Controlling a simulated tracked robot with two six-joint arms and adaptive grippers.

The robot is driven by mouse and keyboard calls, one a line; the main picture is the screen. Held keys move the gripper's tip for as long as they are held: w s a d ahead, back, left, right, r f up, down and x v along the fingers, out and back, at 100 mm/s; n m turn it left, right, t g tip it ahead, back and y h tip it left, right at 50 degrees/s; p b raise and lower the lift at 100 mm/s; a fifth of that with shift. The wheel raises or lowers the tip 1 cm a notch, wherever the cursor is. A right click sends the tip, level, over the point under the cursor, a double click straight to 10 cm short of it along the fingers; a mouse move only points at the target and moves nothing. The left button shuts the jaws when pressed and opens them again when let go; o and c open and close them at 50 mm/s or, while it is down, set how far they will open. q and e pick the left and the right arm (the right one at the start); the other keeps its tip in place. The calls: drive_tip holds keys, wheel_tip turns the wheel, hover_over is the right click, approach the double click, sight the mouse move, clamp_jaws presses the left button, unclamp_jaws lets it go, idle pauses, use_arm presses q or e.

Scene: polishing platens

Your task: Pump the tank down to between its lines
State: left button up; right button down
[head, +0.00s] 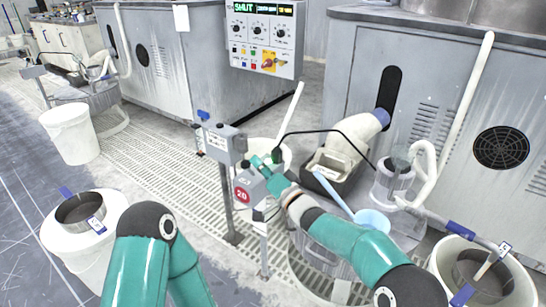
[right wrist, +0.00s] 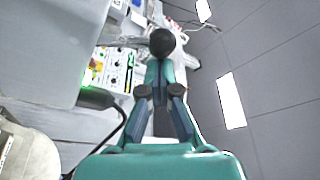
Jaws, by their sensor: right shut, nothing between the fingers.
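My right gripper (head: 262,163) reaches in from the lower right, shut and empty. It is at the top of a grey box (head: 247,188) with a red "20" mark on a post. In the right wrist view its closed fingers (right wrist: 162,85) point at a dark round knob (right wrist: 162,42); I cannot tell whether they touch it. A round tank (head: 322,258) sits low behind my right arm, largely hidden, so its level and lines cannot be read. A clear cylinder (head: 393,182) with a pale hose stands right of it. My left arm shows at lower left, its gripper out of view.
A control panel (head: 265,40) reads "SHUT". A grey box (head: 224,145) stands on a post left of my gripper. A black cable (head: 325,132) arcs behind. Floor grating (head: 165,170) is clear.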

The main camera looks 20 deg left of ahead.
idle(0.5)
drive_tip(key=s+d+p, duration=0.3)
drive_tip(key=d+p, duration=0.1)
drive_tip(key=d, duration=0.7)
drive_tip(key=shift+s, duration=0.3)
